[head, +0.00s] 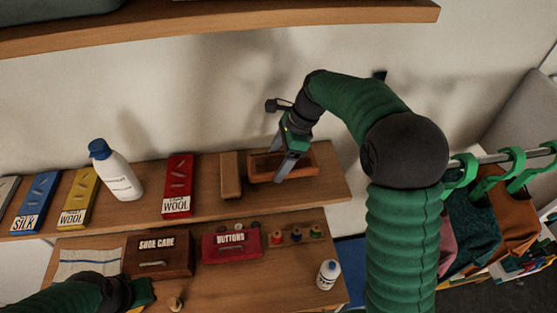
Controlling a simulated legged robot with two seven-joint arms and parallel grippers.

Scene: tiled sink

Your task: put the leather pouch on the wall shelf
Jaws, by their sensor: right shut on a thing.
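The reddish-brown leather pouch (306,166) looks like an open-topped, box-like shape. It is at the right part of the middle wooden wall shelf (325,190); I cannot tell whether it rests on the board or hangs just above it. My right gripper (282,165) points down at the pouch and is shut on it, with one finger in front of its near side. The fingers hide part of the pouch. My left gripper (143,292) is low at the left, near the lower surface; its jaws are not clear.
Left of the pouch are a tan block (230,175), a red wool box (178,185), a white bottle (116,172) and more boxes. Below are a shoe care box (158,256), a red buttons box (231,245) and a small bottle (327,275). Another shelf (220,25) runs above.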

